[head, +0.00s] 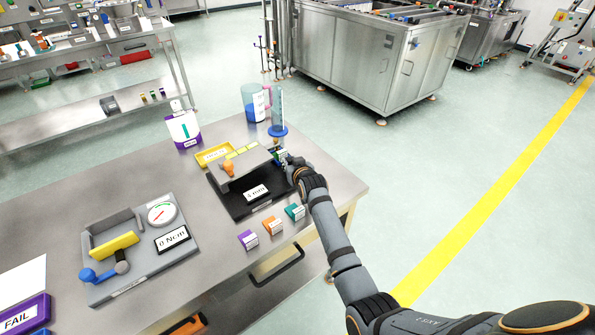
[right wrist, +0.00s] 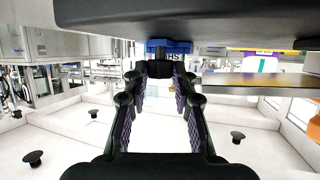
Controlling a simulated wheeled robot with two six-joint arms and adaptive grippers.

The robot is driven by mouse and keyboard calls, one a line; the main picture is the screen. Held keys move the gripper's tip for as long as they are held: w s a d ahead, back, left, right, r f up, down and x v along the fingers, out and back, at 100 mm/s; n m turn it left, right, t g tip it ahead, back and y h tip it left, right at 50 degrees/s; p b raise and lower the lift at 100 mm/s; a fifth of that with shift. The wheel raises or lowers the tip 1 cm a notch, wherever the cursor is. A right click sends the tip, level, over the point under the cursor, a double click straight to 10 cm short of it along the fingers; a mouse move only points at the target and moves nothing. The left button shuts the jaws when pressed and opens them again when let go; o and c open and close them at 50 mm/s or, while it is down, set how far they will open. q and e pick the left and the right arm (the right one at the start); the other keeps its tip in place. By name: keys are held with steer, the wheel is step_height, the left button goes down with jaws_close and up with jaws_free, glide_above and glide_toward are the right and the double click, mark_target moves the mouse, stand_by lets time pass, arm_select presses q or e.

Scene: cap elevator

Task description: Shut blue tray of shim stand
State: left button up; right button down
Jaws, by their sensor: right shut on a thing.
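The shim stand has a black base (head: 240,205) with a "4 mm" label and a grey upper block (head: 243,172) with an orange knob (head: 227,168). My right gripper (head: 283,157) is at the stand's right rear side, and its wrist hides part of that side. In the right wrist view the blue tray (right wrist: 157,46) shows as a small blue part under a dark overhanging body, at the tips of my right gripper (right wrist: 168,70). The fingers are shut on it. How far the tray stands out is hidden. My left gripper is not in view.
Small purple (head: 248,240), orange (head: 272,225) and teal (head: 295,212) boxes stand in front of the stand. A yellow tray (head: 213,155), a measuring cylinder (head: 277,112) and a jug (head: 254,103) are behind. A gauge plate (head: 140,282) lies left. The table's right edge is near.

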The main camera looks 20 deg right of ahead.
steer(key=shift+w+a+f, duration=0.1)
steer(key=shift+w, duration=0.3)
steer(key=shift+s, duration=0.1)
steer(key=c, duration=1.4)
jaws_free()
steer(key=shift+s, duration=0.1)
steer(key=shift+o, duration=1.4)
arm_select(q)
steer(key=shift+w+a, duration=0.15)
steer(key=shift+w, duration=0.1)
arm_select(e)
steer(key=shift+o, duration=0.3)
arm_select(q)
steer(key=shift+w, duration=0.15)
arm_select(e)
step_height(320, 180, up, 10)
